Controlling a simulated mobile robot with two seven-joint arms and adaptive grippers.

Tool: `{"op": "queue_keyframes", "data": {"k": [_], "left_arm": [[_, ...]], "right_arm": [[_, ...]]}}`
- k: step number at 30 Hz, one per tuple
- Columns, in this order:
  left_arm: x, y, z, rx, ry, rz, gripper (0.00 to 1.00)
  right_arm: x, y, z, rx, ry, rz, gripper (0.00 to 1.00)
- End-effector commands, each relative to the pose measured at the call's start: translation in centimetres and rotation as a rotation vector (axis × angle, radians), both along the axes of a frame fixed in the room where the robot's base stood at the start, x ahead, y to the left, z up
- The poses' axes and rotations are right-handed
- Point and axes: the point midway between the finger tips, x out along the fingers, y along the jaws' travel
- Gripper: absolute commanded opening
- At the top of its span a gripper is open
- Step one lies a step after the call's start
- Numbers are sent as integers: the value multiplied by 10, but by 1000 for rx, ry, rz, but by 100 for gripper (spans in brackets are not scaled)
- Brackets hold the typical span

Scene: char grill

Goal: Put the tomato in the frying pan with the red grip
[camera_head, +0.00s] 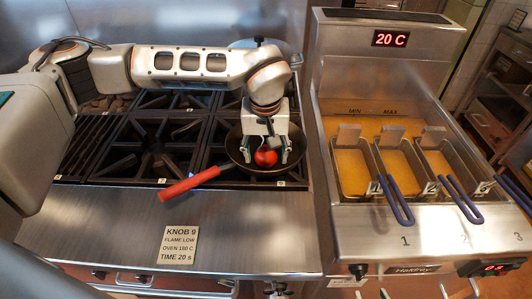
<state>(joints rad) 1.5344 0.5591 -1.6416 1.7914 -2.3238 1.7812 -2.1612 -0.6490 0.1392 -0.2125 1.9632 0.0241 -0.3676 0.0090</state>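The frying pan with the red grip (189,184) stands on the stove's front right burner, its grip pointing to the front left. The red tomato (266,158) is inside the pan's outline, between the fingers of my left gripper (267,151). The fingers stand wide, one on each side of the tomato, with small gaps showing. The gripper points down and hides the back of the pan. Whether the tomato rests on the pan's bottom is hard to tell. My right gripper is not in view.
A fryer (420,215) with several blue-handled baskets stands right of the stove. A sign (180,245) lies on the clear steel counter (110,225) in front. Other burners (150,150) left of the pan are empty. A ribbed grill (85,145) lies further left.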

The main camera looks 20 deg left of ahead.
Motion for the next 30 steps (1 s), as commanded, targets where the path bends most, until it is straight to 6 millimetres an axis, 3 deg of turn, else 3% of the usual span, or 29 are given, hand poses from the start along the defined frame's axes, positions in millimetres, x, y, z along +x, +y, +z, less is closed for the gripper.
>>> {"op": "queue_keyframes", "data": {"k": [11,24,30], "left_arm": [[0,0,11,-1,-4,-1,56],[-12,-3,93,0,-4,1,56],[-16,-4,116,0,-1,0,56]], "right_arm": [[-1,0,-1,-2,3,0,40],[-1,0,-8,-2,4,1,40],[-1,0,-8,-1,3,1,40]]}}
